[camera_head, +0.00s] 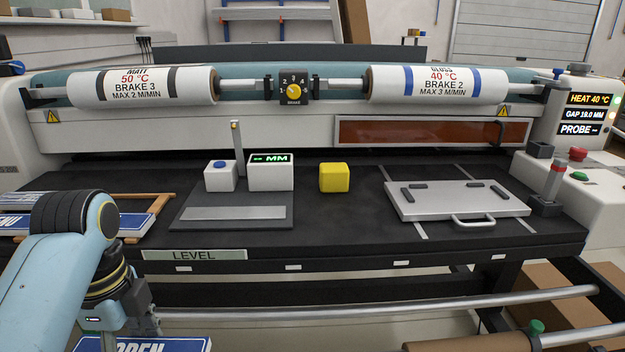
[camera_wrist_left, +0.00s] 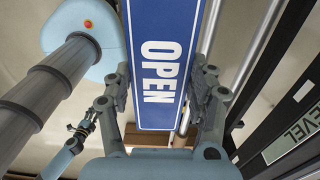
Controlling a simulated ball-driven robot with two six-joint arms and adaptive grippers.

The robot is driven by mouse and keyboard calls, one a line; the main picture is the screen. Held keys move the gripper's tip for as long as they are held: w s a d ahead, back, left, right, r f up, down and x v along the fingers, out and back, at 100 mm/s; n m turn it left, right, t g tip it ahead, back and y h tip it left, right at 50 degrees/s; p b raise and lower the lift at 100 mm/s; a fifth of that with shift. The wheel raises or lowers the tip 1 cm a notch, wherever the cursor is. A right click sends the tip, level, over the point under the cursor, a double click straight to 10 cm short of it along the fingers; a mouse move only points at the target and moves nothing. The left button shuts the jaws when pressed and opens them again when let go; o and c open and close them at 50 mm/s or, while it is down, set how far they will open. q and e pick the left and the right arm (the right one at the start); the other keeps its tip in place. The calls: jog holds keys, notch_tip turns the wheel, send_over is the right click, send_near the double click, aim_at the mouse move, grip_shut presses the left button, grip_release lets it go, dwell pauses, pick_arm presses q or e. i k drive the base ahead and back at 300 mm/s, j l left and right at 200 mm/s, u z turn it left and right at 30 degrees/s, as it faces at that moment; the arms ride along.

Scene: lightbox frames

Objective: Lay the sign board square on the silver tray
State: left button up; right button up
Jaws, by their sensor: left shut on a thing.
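The sign board is a blue panel with a white border and white OPEN lettering. It fills the upper middle of the left wrist view (camera_wrist_left: 158,30), and its edge shows at the bottom left of the head view (camera_head: 185,344). My left gripper (camera_head: 125,322) is shut on it, one finger at each long edge, below and in front of the bench. The silver tray (camera_head: 470,212) lies on the bench at the right, with several dark pads on top and a handle at its front. A small gripper, apparently my right one (camera_wrist_left: 82,128), shows far off in the wrist view.
A yellow block (camera_head: 334,178) stands left of the tray. A gauge with a green display (camera_head: 270,172) and a blue-button box (camera_head: 220,176) stand on a dark plate. More signs (camera_head: 75,224) lie on a wooden rack at the left. A red-topped post (camera_head: 549,187) is right of the tray.

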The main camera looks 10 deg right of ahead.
aim_at(456, 197)
jog(key=l, duration=1.5)
jog(key=i+l, duration=0.15)
jog(key=l, duration=1.3)
